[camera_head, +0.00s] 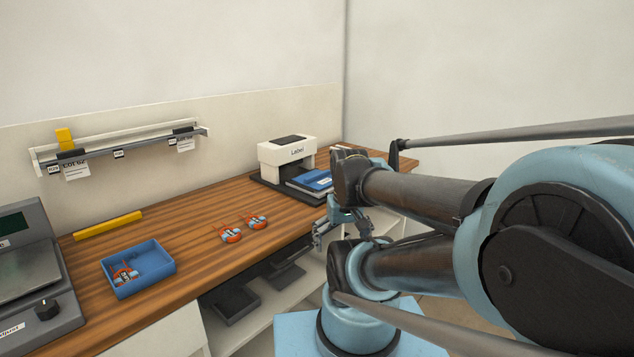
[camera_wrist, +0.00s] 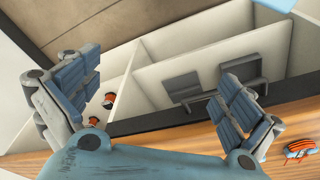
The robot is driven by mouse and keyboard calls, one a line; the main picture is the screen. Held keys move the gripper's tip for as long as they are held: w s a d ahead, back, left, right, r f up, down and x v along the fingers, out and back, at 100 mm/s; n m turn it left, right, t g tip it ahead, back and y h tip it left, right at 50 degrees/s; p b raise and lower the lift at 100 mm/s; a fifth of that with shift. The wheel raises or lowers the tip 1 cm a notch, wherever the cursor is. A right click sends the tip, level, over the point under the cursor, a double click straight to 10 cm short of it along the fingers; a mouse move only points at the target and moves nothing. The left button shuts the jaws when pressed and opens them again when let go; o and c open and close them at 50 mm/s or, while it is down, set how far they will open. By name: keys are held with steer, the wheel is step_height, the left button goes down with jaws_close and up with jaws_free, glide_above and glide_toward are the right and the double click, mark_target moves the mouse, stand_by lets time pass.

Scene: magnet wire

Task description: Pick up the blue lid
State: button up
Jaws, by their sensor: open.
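I cannot make out the lid in the wrist view. My gripper (camera_head: 328,228) is at the bench's front edge, below and in front of the lid. In the wrist view my gripper (camera_wrist: 160,100) has its two padded fingers wide apart with nothing between them. It points down past the bench edge toward the white shelving.
A blue bin (camera_head: 163,268) holding orange parts stands on the bench, with two orange wire bundles (camera_head: 231,235) to its right. The label printer (camera_head: 287,153), a yellow bar (camera_head: 108,225) and a scale (camera_head: 30,270) are also there. Dark bins (camera_head: 235,303) sit on the shelf below.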

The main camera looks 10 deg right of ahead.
steer(key=shift+s, duration=0.15)
steer(key=c, duration=0.3)
steer(key=shift+s+r, duration=0.3)
steer(key=shift+r, duration=0.15)
steer(key=c, duration=0.5)
steer(key=w+r, duration=0.2)
steer(key=shift+r+m, duration=0.4)
steer(key=c, duration=0.7)
step_height(320, 180, up, 19)
steer(key=m+g, duration=0.2)
steer(key=m, duration=0.8)
glide_above(313, 176)
step_height(313, 176, down, 17)
steer(key=shift+f, duration=0.1)
